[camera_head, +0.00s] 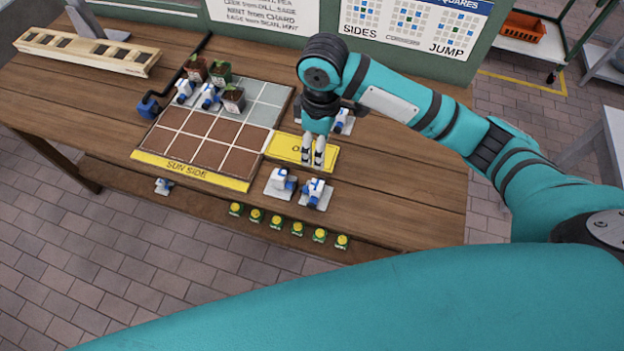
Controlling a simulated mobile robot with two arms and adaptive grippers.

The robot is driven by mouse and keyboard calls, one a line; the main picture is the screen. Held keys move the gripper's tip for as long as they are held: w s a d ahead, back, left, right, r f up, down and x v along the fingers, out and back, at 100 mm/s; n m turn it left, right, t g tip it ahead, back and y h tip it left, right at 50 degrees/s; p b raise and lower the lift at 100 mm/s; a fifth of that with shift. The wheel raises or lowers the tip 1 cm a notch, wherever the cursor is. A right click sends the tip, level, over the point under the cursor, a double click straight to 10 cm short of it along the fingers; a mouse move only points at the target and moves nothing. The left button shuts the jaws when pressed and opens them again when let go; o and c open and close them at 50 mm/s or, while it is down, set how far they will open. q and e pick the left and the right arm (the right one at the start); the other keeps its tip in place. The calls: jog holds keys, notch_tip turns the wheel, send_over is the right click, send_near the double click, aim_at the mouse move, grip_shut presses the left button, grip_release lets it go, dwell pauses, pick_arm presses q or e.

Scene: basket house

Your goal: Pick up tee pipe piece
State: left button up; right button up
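Several small white-and-blue pipe pieces on pale square bases are in view; they are too small to tell surely which is a tee. One pipe piece (281,180) and another (316,192) sit side by side at the front of the table. Another (343,120) lies behind my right gripper, partly hidden by it. Two more, one (183,90) and another (208,95), stand on the grid board, and one (162,186) sits at the left front. My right gripper (312,160) points down over the yellow sign, its fingertips apart with nothing visible between them. My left gripper is out of view.
The grid board (205,157) carries a yellow "SUN SIDE" strip and potted plants (234,98) at its back. A yellow sign (286,148) lies beside it. Several green-and-yellow tags (276,220) line the front edge. A wooden rack (85,52) stands back left. The table's right side (410,185) is clear.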

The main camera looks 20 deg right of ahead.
jog(key=f, duration=0.2)
jog(key=f+p, duration=0.1)
jog(key=f, duration=0.1)
jog(key=s+f, duration=0.1)
jog(key=f, duration=0.1)
jog(key=shift+s+d+f+p, duration=0.1)
jog(key=shift+f+p, duration=0.25)
send_over(318, 185)
notch_tip(318, 185, down, 4)
jog(key=shift+d+f+p, duration=0.1)
jog(key=shift+p, duration=0.25)
jog(key=shift+f, duration=0.45)
notch_tip(318, 185, down, 4)
jog(key=shift+f+p, duration=0.2)
jog(key=shift+p, duration=0.7)
jog(key=shift+f, duration=0.3)
jog(key=c, duration=0.3)
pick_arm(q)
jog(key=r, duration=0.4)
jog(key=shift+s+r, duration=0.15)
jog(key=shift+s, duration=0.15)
pick_arm(e)
grip_shut()
